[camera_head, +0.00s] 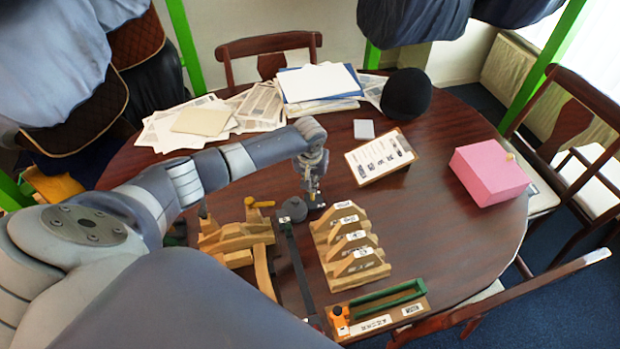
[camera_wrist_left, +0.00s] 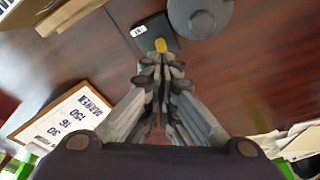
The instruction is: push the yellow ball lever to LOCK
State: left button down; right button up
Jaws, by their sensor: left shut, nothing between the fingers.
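The yellow ball (camera_wrist_left: 161,45) of the lever shows in the left wrist view just beyond my fingertips. It is over a small dark plate (camera_wrist_left: 156,33) with a white label (camera_wrist_left: 138,31) too small to read. My left gripper (camera_wrist_left: 158,66) is shut and empty, its tips very close to the ball; I cannot tell whether they touch. In the head view my left gripper (camera_head: 313,188) points down over the dark plate (camera_head: 317,205), and hides most of the lever. The lever's exact position is unclear. My right gripper is not in view.
A grey round weight-like piece (camera_head: 293,209) stands beside the plate. A wooden fixture (camera_head: 235,235) is left of it, a slotted wooden rack (camera_head: 350,245) in front. A card stand (camera_head: 381,158) and a pink box (camera_head: 489,175) are to the right. Papers (camera_head: 250,105) cover the back.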

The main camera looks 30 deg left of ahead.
pick_arm(q)
jog(key=shift+s+d+p, duration=0.45)
jog(key=shift+d+p, duration=0.1)
jog(key=shift+s+d+r+p, duration=0.1)
jog(key=shift+s+d+p, duration=0.15)
jog(key=shift+p, duration=0.1)
jog(key=shift+s+d+p, duration=0.3)
jog(key=shift+d+p, duration=0.1)
jog(key=shift+p, duration=0.05)
jog(key=shift+s+d, duration=0.1)
jog(key=shift+w+a, duration=0.4)
jog(key=shift+a, duration=0.05)
notch_tip(320, 180, up, 7)
jog(key=p, duration=0.4)
dwell(0.5)
